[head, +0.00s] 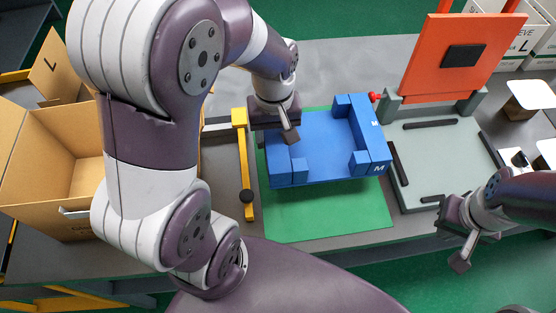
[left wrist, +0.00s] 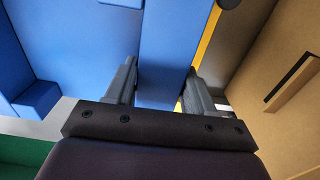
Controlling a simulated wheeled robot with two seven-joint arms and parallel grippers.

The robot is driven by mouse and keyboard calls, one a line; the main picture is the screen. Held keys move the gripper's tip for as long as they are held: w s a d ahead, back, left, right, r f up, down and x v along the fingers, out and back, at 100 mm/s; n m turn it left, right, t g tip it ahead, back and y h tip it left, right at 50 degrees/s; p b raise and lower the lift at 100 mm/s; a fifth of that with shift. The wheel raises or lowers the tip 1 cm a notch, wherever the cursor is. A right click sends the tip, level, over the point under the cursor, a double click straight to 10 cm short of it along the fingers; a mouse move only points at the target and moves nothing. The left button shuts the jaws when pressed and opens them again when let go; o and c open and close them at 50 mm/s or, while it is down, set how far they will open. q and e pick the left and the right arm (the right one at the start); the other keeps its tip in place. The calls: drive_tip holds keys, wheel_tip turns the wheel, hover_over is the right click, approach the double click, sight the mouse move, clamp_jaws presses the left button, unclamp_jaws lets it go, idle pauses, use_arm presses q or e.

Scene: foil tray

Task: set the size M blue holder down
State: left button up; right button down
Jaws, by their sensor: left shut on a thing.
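The blue holder (head: 322,131) is an open tray with raised corner blocks and white M marks on its right side. It is over the green mat (head: 340,211) in the head view; whether it touches the mat I cannot tell. My left gripper (head: 288,131) is at the holder's left wall. In the left wrist view the blue wall (left wrist: 168,50) runs between the two fingers of my left gripper (left wrist: 165,85), which is shut on it. My right gripper (head: 466,250) is at the lower right, apart from the holder; its finger gap is not clear.
A cardboard box (head: 50,165) stands at the left. A yellow bar (head: 243,165) runs along the mat's left side. A grey fixture (head: 440,158) with a raised orange lid (head: 460,50) stands right of the holder. White cards on blocks (head: 530,95) are at the far right.

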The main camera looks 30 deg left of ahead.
use_arm(q)
wheel_tip(320, 180, down, 7)
drive_tip(key=shift+s+f+b, duration=0.1)
drive_tip(key=shift+b, duration=0.35)
drive_tip(key=shift+f, duration=0.3)
drive_tip(key=shift+a, duration=0.1)
drive_tip(key=shift+f, duration=0.15)
drive_tip(key=o, duration=1.5)
drive_tip(key=shift+c, duration=0.2)
